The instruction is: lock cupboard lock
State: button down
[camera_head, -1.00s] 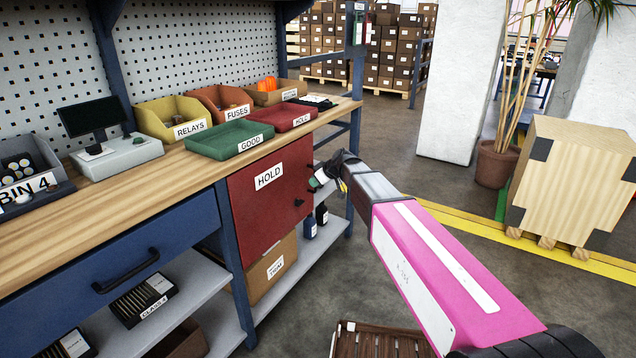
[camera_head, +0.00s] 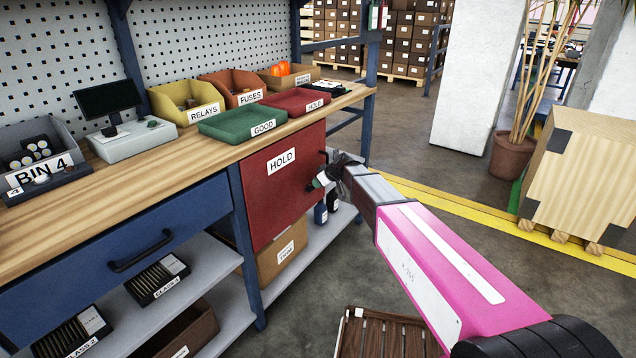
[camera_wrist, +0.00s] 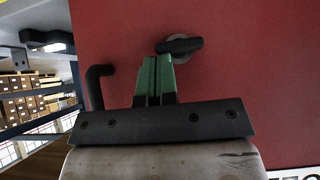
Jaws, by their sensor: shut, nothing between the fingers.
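The red cupboard door (camera_head: 270,205) labelled HOLD is closed under the bench; it fills much of the wrist view (camera_wrist: 260,100). The lock (camera_wrist: 180,47) is a round grey disc with a dark turn lever, lying nearly level with a slight tilt. My gripper (camera_wrist: 158,62) has green fingers, shut and empty, with the tips just below the lever; I cannot tell whether they touch it. A dark bent door handle (camera_wrist: 97,86) stands left of the fingers.
The bench top (camera_head: 150,160) carries a green tray (camera_head: 243,130) and a red tray (camera_head: 296,101) above the door. A lower shelf (camera_head: 312,248) holds a cardboard box (camera_head: 283,252) and bottles. A slatted wooden thing (camera_head: 385,335) is on the floor in front.

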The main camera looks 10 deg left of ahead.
jog(key=shift+w+d+f+m+g+y, duration=0.15)
jog(key=shift+w+f+m+g+y, duration=0.2)
jog(key=shift+w+f+g, duration=0.2)
jog(key=shift+s+r, duration=0.1)
jog(key=shift+r, duration=0.05)
jog(key=shift+r, duration=0.7)
jog(key=shift+r, duration=0.1)
